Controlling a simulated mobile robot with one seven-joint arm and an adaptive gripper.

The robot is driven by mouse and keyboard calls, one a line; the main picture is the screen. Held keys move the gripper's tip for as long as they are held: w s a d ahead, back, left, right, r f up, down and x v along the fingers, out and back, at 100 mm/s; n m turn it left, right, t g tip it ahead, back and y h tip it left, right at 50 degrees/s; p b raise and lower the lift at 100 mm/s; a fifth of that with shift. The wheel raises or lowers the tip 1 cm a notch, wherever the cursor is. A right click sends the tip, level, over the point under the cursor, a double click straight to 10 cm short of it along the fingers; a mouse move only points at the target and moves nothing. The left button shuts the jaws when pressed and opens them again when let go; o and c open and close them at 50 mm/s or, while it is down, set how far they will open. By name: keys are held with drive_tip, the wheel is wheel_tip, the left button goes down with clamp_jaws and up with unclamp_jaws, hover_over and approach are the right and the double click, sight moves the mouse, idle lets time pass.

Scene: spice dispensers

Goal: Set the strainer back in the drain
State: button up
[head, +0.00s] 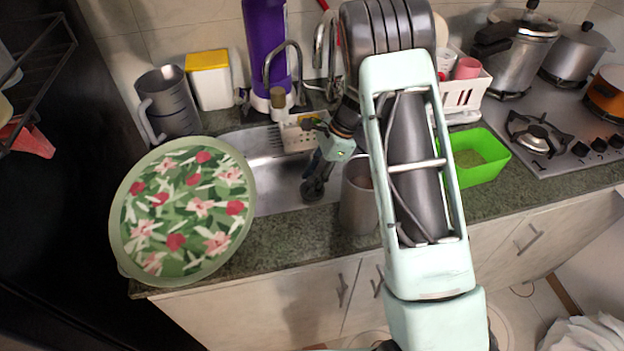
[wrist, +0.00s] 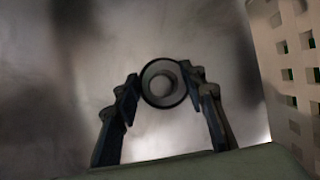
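The strainer (wrist: 162,84) is a small round piece with a dark rim, a pale inside and a grey centre. In the wrist view it fills the gap between the two fingertips of my gripper (wrist: 161,86), which look closed on its sides. In the head view my gripper (head: 316,172) reaches down into the steel sink (head: 268,176), with a dark round shape (head: 313,191) just below the fingers. I cannot tell there whether that shape is the strainer or the drain. No separate drain opening shows in the wrist view, and the height above the sink floor is unclear.
A white perforated caddy (head: 297,137) hangs inside the sink; it is close on the right in the wrist view (wrist: 290,70). A steel cup (head: 357,205) stands right of my gripper. A floral plate (head: 185,212) covers the left counter. A faucet (head: 268,75) stands behind.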

drive_tip(key=s+v, duration=0.1)
drive_tip(key=v, duration=1.1)
drive_tip(key=shift+w, duration=0.45)
